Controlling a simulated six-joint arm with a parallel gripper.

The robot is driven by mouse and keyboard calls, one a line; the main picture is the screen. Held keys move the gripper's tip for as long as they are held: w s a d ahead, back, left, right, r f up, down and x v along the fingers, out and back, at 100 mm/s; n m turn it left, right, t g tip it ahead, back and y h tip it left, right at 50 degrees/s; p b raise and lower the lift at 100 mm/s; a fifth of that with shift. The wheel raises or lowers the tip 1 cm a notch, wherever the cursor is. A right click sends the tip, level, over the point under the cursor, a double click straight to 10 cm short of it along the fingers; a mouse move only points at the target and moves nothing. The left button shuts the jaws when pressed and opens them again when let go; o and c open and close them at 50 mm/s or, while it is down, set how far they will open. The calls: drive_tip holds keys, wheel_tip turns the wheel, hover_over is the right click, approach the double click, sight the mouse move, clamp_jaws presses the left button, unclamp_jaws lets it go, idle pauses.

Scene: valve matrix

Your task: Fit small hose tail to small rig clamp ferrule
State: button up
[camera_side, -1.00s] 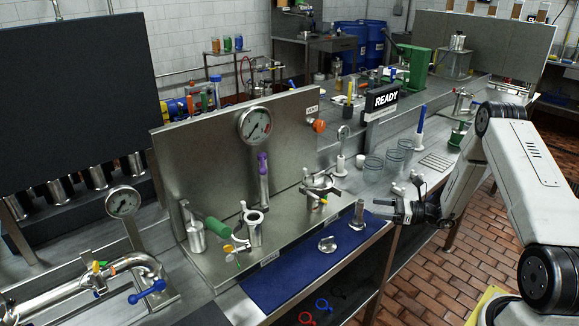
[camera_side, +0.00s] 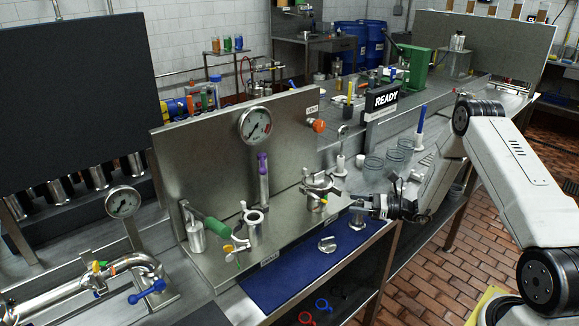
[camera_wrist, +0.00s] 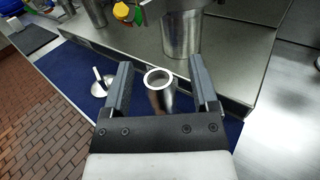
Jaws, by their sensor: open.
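A steel tube with a flanged rim, which looks like the hose tail (camera_wrist: 158,95), stands upright on the blue mat. It shows in the side view (camera_side: 357,220) at the mat's right end. My gripper (camera_wrist: 160,80) is open, its two fingers on either side of the tube's rim, with gaps visible. In the side view my gripper (camera_side: 362,205) reaches in from the right at the tube's upper part. A clamp station with a steel pipe end (camera_side: 318,182) stands on the bench behind the mat; its ferrule is not clearly made out. A steel cylinder of it appears in the wrist view (camera_wrist: 182,35).
A small steel part with a raised handle (camera_side: 327,244) lies on the blue mat (camera_side: 280,285) and shows left of my fingers (camera_wrist: 100,88). A second pipe station (camera_side: 253,225) with a green handle stands further left. The mat's front is clear.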

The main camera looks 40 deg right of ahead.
drive_tip(key=shift+w+a, duration=0.35)
drive_tip(key=shift+w, duration=0.1)
drive_tip(key=shift+c, duration=0.2)
clamp_jaws()
